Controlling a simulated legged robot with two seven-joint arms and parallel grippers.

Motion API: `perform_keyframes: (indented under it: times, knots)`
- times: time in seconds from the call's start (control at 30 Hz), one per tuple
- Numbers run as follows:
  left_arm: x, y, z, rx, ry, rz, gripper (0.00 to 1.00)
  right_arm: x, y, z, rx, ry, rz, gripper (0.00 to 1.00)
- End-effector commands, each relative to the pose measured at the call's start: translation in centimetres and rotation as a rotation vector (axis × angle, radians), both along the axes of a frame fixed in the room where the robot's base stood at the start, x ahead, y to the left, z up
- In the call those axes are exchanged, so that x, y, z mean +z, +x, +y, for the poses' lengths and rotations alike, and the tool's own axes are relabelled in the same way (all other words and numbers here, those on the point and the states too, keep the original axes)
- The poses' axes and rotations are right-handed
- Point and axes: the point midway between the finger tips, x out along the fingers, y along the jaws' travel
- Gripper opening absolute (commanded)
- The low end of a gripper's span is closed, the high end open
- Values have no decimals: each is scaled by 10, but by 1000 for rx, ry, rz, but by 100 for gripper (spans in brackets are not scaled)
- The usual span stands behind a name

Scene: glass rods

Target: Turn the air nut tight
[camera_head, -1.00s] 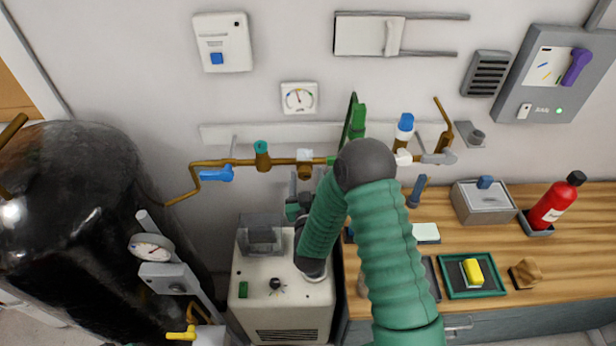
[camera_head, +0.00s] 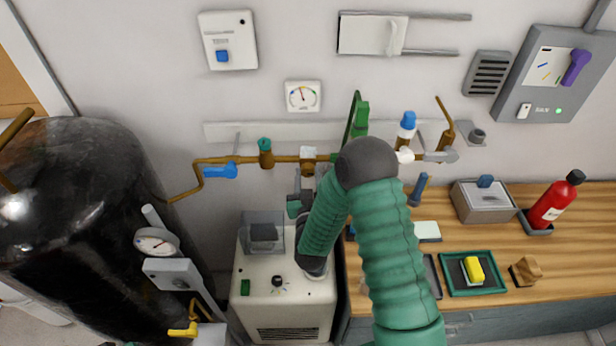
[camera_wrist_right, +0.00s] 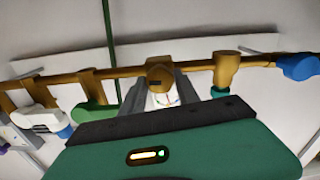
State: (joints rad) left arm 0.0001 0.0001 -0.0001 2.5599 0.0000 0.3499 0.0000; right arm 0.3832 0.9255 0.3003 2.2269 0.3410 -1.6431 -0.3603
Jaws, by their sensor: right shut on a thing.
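The brass pipe (camera_head: 240,160) runs along the wall, and a brass fitting (camera_wrist_right: 160,77), which I take to be the air nut, sits on it. In the right wrist view, the two grey fingers of my right gripper (camera_wrist_right: 158,92) stand on either side of this fitting and are shut on it. My dark wrist and green arm hide part of the pipe to the right. My left gripper is not in view.
A blue-handled valve (camera_head: 220,171) and a green-capped fitting (camera_head: 265,153) are left of my gripper. A green hose (camera_head: 354,120) rises close on the right. A white machine (camera_head: 285,300) stands below, a black tank (camera_head: 80,220) at left, a wooden bench (camera_head: 450,215) at right.

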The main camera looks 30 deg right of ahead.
Motion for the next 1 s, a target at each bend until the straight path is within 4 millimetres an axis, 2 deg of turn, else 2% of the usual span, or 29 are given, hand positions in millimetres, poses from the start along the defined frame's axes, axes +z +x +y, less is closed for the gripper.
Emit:
perform_keyframes:
  times: [0.27,1.0]
  knots:
    - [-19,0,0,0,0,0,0,-6,0,0,1,162,-92,0]
    - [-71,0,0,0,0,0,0,-6,0,1,3,713,-427,0]
